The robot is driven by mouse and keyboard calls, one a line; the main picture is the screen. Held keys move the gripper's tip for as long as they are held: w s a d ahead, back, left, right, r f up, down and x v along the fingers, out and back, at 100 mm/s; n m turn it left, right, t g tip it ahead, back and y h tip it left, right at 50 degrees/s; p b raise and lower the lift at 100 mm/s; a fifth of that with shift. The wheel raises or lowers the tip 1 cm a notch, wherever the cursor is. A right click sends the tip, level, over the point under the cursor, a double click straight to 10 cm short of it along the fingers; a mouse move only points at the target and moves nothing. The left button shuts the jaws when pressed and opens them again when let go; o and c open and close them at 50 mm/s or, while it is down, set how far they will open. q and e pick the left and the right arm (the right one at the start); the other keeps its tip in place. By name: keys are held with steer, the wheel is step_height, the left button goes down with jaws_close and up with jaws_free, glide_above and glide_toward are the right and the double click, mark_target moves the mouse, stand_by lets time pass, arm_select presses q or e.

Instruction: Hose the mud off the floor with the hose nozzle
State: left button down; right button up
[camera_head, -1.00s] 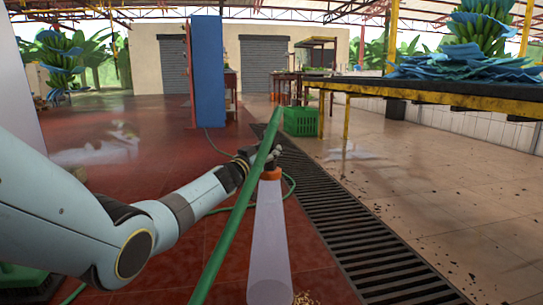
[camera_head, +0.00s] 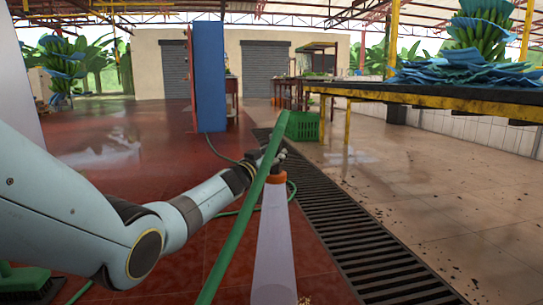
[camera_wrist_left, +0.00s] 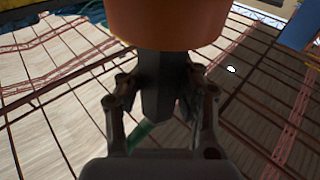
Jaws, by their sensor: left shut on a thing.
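My left gripper (camera_head: 268,160) is shut on the hose nozzle, seen in the middle of the head view. The nozzle's orange tip (camera_head: 276,178) faces me, and a pale, widening jet (camera_head: 272,250) runs from it down to the bottom edge. In the left wrist view, the gripper fingers (camera_wrist_left: 163,98) close around the dark nozzle body (camera_wrist_left: 158,75) below the orange tip (camera_wrist_left: 165,22). The green hose (camera_head: 238,235) slants across in front of the gripper. Dark mud specks (camera_head: 391,222) are scattered over the tan floor on the right. My right gripper is out of view.
A slotted floor drain (camera_head: 345,232) divides the red floor (camera_head: 110,160) from the tan floor. A yellow-edged table (camera_head: 440,98) stands at the right, with a green crate (camera_head: 302,126) beyond the nozzle. A green brush (camera_head: 25,280) lies at lower left.

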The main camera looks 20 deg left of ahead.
arm_select(q)
steer(key=w+d+b, duration=0.2)
steer(key=w+d, duration=0.2)
steer(key=d, duration=0.2)
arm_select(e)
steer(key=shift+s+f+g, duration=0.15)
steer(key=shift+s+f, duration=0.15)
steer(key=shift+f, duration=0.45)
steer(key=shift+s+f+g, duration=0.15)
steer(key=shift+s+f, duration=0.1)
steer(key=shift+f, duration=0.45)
arm_select(q)
steer(key=shift+d+r, duration=0.1)
steer(key=shift+r, duration=0.05)
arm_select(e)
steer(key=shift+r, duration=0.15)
